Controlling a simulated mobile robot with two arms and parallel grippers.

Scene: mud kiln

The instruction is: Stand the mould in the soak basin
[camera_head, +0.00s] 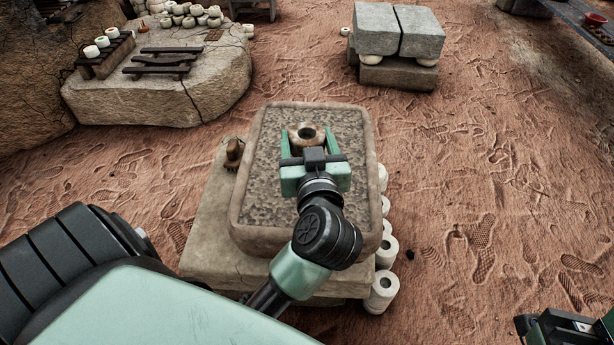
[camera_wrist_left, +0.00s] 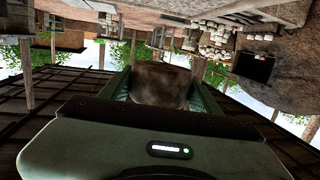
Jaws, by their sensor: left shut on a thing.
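The mould (camera_head: 306,134), a brownish round piece with a hole in its top, is between the green fingers of my left gripper (camera_head: 307,140). The gripper is shut on it. In the left wrist view the mould (camera_wrist_left: 160,84) shows as a dark brown body between the fingers. The soak basin (camera_head: 246,215) is a stone-coloured rectangular tub with rounded corners and a mottled grey-brown inside. The mould appears over the far half of the basin; whether it touches the inside cannot be told. Part of my right arm's end (camera_head: 568,328) shows at the lower right; its fingertips are not visible.
The basin stands on a stone block (camera_head: 208,235). A small brown object (camera_head: 234,152) sits at its left. Pale hollow cylinders (camera_head: 382,290) stand along its right side. A rock ledge (camera_head: 165,98) with dark racks is at the back left, stacked blocks (camera_head: 395,30) behind.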

